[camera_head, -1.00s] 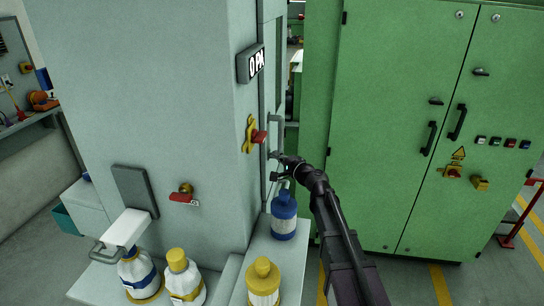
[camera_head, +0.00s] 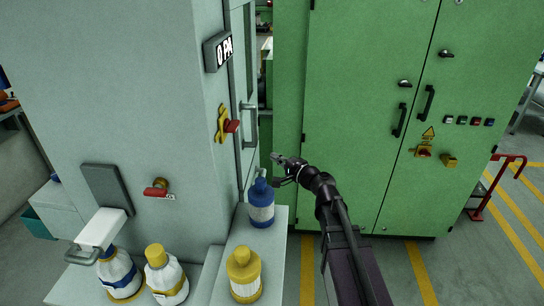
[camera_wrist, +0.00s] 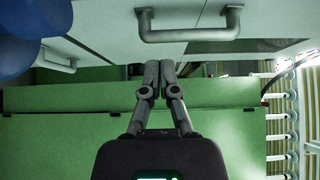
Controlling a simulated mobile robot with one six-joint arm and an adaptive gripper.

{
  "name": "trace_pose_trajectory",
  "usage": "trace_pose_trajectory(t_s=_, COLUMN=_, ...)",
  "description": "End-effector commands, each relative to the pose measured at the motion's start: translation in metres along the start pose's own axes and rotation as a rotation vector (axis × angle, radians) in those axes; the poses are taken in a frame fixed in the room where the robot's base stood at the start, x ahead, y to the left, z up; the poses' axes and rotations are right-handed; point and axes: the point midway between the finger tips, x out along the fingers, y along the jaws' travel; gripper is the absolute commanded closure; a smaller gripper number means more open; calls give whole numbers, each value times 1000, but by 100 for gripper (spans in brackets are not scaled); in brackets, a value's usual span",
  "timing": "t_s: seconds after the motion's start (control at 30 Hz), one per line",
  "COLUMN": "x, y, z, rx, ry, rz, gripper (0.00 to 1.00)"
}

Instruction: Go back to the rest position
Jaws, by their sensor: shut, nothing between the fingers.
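My gripper (camera_head: 277,170) is at the end of my black arm, right of the grey cabinet and in front of the green cabinet. In the wrist view my gripper (camera_wrist: 160,66) has its two fingers together with nothing between them. It hangs just to the upper right of a blue bottle (camera_head: 262,205) with a white label; the two look close in the picture, and I cannot tell the exact gap. A grey door handle (camera_head: 250,126) is above and left of my gripper. The handle also shows at the top of the wrist view (camera_wrist: 190,35), apart from the fingers.
A yellow-capped bottle (camera_head: 244,275) shares the ledge (camera_head: 275,250) with the blue one. Two white bottles stand at lower left. The green cabinet (camera_head: 350,110) stands close behind my arm. Striped floor (camera_head: 490,225) is open at right.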

Motion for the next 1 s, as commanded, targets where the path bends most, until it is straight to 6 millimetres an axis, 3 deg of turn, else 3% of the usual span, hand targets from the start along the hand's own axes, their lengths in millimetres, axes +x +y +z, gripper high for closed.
trace_pose_trajectory(t_s=0.37, x=0, y=1, z=2, rx=-9, ry=-6, rz=8, gripper=100)
trace_pose_trajectory(t_s=0.53, x=-5, y=11, z=8, rx=-62, ry=-38, rz=57, gripper=100)
trace_pose_trajectory(t_s=1.0, x=-50, y=82, z=33, rx=-356, ry=-238, rz=424, gripper=100)
